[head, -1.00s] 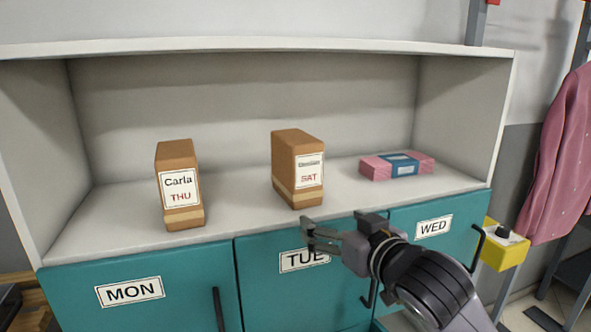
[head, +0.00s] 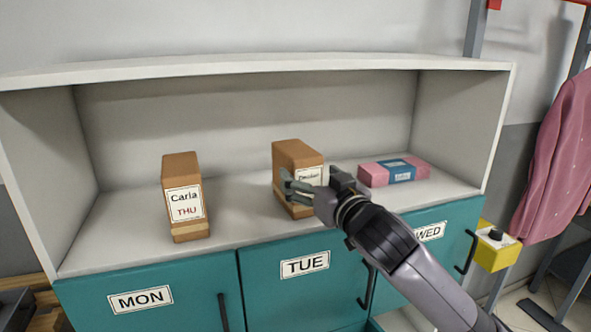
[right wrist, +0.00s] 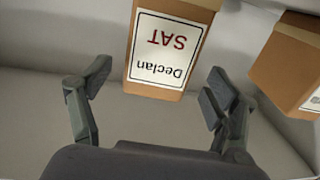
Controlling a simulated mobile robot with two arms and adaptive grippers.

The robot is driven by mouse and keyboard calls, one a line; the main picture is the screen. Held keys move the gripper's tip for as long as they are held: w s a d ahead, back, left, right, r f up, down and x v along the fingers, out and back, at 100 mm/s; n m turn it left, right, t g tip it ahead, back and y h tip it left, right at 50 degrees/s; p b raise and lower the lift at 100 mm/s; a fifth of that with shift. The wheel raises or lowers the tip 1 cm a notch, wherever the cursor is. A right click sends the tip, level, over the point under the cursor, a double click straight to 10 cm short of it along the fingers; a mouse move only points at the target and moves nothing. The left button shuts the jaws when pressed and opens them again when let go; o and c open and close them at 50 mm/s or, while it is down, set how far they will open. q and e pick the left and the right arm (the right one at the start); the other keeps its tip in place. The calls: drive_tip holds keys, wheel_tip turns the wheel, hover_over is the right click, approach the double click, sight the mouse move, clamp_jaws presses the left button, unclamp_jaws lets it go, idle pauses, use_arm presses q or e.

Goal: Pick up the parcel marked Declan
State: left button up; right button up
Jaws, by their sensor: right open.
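The parcel marked Declan (head: 291,155) is a brown box standing upright on the white shelf above the TUE door. Its white label reads Declan and SAT, and it shows upside down in the right wrist view (right wrist: 170,45). My right gripper (head: 308,192) is in front of the parcel and hides part of its label and lower front. In the right wrist view the two fingers (right wrist: 155,92) are spread wide with the parcel between and beyond them, and nothing is gripped. My left gripper is not in view.
A brown parcel marked Carla THU (head: 185,200) stands to the left on the shelf (head: 120,225). A pink box with a blue band (head: 375,175) lies to the right, near my gripper. Below are teal doors (head: 290,300) with black handles.

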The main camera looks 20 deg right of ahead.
drive_tip(key=shift+w, duration=0.7)
drive_tip(key=w+p, duration=0.2)
drive_tip(key=w, duration=0.1)
drive_tip(key=w+p, duration=0.1)
drive_tip(key=shift+w+a, duration=0.25)
drive_tip(key=shift+w, duration=0.1)
drive_tip(key=shift+w+a+f, duration=0.1)
drive_tip(key=shift+w+f, duration=0.05)
drive_tip(key=shift+w, duration=0.15)
drive_tip(key=c, duration=1.6)
